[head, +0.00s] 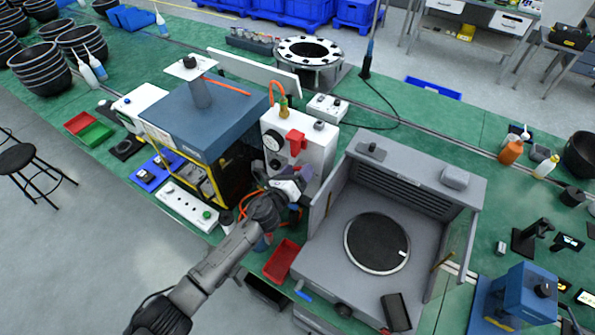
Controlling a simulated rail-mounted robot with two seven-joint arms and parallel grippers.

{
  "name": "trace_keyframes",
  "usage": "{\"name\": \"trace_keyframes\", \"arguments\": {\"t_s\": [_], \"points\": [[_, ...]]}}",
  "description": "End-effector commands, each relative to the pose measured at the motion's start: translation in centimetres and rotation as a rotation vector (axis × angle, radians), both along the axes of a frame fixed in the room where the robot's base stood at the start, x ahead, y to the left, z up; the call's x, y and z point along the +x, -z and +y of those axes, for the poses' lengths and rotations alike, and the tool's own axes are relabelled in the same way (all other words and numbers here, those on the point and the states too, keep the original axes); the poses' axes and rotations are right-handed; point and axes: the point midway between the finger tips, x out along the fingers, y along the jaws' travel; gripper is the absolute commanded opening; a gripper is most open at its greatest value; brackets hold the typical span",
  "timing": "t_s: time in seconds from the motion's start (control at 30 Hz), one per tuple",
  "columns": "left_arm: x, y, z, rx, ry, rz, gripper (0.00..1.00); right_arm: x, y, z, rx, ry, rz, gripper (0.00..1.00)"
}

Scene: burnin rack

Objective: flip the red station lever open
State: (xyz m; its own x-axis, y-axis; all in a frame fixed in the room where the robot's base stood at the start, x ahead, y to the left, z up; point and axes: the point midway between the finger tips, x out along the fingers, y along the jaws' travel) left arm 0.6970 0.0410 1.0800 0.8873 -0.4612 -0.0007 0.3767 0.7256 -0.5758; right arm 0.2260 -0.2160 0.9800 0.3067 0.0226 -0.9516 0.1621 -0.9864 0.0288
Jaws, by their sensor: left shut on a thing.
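The red station lever (296,141) is on the front of a white station box (318,148) near the middle of the head view. The box also carries a round black gauge and a brass fitting with an orange hose on top. My left gripper (302,175) reaches in from the lower left and is at the front of this box, just below the visible red part. It is shut, and the fingers hide what they hold; it appears to be the lever's lower end. My right gripper is not in view.
A blue-topped machine (215,118) stands close on the left of the box. A grey open chamber with a round dark plate (377,243) stands on the right. A red bin (282,261) lies below, near the bench edge. Orange hoses hang beside my left wrist.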

Motion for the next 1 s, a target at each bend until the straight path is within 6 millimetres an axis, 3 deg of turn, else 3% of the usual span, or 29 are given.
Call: {"name": "trace_keyframes", "arguments": {"t_s": [0.4,0.43,0.63,1.0], "points": [[-0.02,-0.32,-0.21,-0.009,0.005,-0.002,0.47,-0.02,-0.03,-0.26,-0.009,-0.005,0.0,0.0],[-0.02,-0.32,-0.21,-0.009,0.005,-0.002,0.73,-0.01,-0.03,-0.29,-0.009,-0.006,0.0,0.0],[-0.01,-0.21,-0.13,-0.007,0.003,0.0,0.92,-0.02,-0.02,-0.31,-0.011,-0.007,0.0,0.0],[-0.59,-0.09,0.36,-0.005,0.001,0.002,0.94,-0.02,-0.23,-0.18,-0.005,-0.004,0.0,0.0]]}}
